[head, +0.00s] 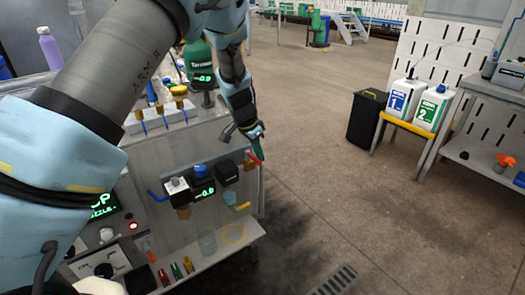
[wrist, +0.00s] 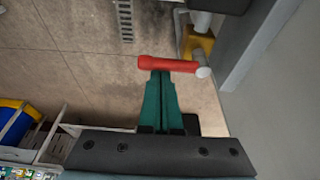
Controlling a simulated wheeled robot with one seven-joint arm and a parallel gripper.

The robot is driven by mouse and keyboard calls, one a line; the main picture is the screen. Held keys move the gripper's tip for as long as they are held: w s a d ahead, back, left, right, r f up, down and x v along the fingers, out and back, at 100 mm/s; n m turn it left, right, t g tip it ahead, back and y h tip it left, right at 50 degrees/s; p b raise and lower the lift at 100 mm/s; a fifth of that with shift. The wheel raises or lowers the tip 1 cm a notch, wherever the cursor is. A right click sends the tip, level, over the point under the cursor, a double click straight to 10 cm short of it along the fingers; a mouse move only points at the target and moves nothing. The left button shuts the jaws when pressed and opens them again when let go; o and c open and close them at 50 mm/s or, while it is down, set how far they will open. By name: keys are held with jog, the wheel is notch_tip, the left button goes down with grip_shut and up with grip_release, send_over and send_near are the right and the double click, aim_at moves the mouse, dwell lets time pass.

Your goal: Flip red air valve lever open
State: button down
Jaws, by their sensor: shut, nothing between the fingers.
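The red air valve lever (head: 253,157) sticks out at the right end of the row of air units on the cart's side panel. In the wrist view the red lever (wrist: 165,64) lies crosswise just beyond the fingertips, with its pale pivot end at right. My gripper (head: 259,146) is at the lever, and its green fingers (wrist: 160,75) are shut together with nothing between them. The fingertips overlap the lever's lower edge in the wrist view; I cannot tell whether they touch it.
The air units with a blue knob (head: 200,170) and a green display sit left of the lever. A blue lever (head: 156,195) and a yellow lever (head: 243,206) are also on the panel. A floor grate (head: 336,280) lies at the front right. Open floor lies right of the cart.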

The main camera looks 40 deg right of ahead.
jog(key=shift+a+m+b, duration=0.3)
jog(key=shift+m+b, duration=0.4)
jog(key=shift+b, duration=0.6)
jog(key=m+b, duration=0.1)
jog(key=b, duration=0.1)
jog(key=a+m+g+b, duration=0.1)
jog(key=m+b, duration=0.1)
jog(key=shift+a+f, duration=0.2)
jog(key=shift+f, duration=0.1)
jog(key=shift+w+a+r+m+g+y+b, duration=0.15)
jog(key=shift+w+a+m+g+b, duration=0.1)
jog(key=shift+a+m+b, duration=0.3)
jog(key=shift+w+a+r+m+g+y+b, duration=0.15)
jog(key=shift+w+a+m+b, duration=0.1)
jog(key=shift+a+m+b, duration=0.3)
jog(key=shift+w+a+m+g+y+b, duration=0.1)
jog(key=shift+w+a+m+g+b, duration=0.15)
jog(key=shift+a+m+b, duration=0.3)
jog(key=shift+w, duration=0.15)
notch_tip(320, 180, up, 9)
jog(key=b, duration=0.1)
jog(key=shift+s+d, duration=0.15)
jog(key=shift+s, duration=0.3)
jog(key=shift+f, duration=0.1)
